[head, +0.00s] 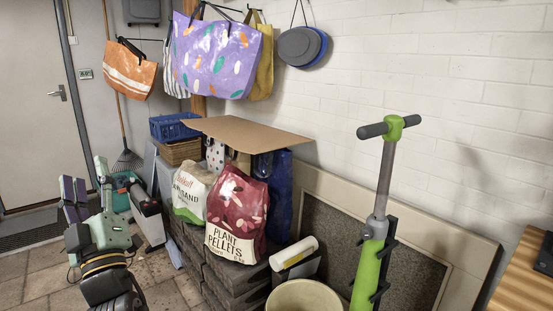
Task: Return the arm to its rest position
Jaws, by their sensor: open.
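My arm rises from the lower left of the head view. My gripper (87,178) is at its end with its fingers pointing up. One finger shows purple pads and the other is pale green. The fingers are apart and nothing shows between them. The gripper is in front of the tiled floor, left of the bags and blocks. I cannot tell its exact distance from the green and dark tool (143,199) beside it in the picture.
A red plant pellets bag (236,215) and a white sand bag (190,192) sit on dark stacked blocks (232,283). Floor (50,275) at left looks clear.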

